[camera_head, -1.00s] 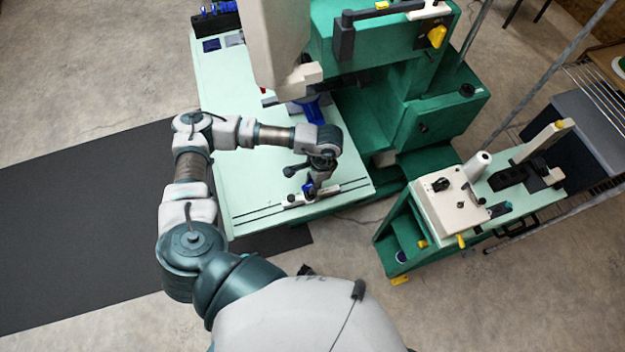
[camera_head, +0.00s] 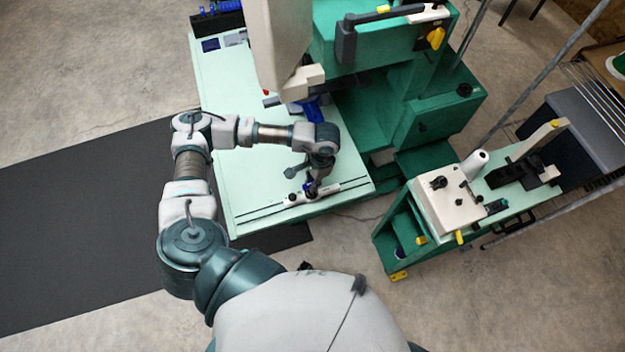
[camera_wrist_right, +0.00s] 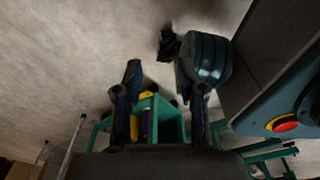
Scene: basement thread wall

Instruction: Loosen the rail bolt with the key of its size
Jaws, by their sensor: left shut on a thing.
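My left gripper (camera_head: 311,186) is over the pale rail block (camera_head: 328,191) near the front edge of the mint-green table. It is shut on a small key, mostly hidden by the fingers; a bit of blue shows there. The key's tip and the rail bolt are hidden under the gripper, so I cannot tell whether they touch. My right gripper (camera_wrist_right: 160,88) shows in the right wrist view, its two dark fingers apart with nothing between them, above the floor and a green frame.
The mint-green table (camera_head: 235,120) carries a rack with blue items (camera_head: 217,18) at its far left. A pale machine head (camera_head: 275,40) overhangs the table. A green machine stands behind, and a green cart (camera_head: 400,235) stands to the right. A dark mat (camera_head: 80,220) lies at left.

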